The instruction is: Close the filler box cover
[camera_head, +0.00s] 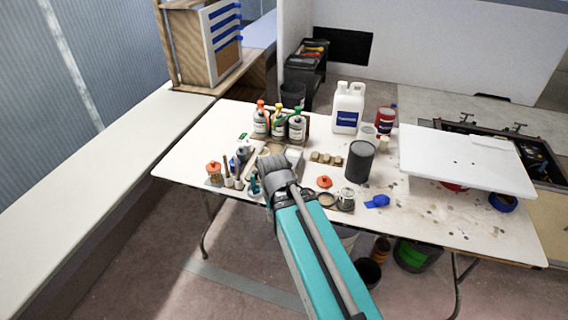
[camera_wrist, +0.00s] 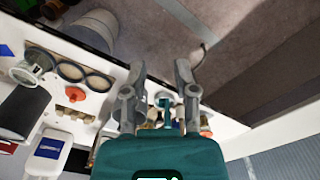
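My gripper (camera_wrist: 160,67) is open in the wrist view, its two grey fingers apart with nothing held between them. In the head view, the grey wrist of my arm hangs over the front left of the table, and the fingers are mostly hidden. A small pale box (camera_head: 293,156) stands just behind and right of my wrist. I cannot tell for sure whether it is the filler box, and its cover cannot be made out. A small teal thing and several small items show beyond and between the fingers in the wrist view.
On the white table (camera_head: 430,215) stand several capped bottles (camera_head: 279,124), a white jug (camera_head: 348,108), a dark grey can (camera_head: 359,161), a red-orange lid (camera_head: 324,181) and an orange-topped jar (camera_head: 214,172). A white panel (camera_head: 465,160) covers the right side. A bench runs along the left.

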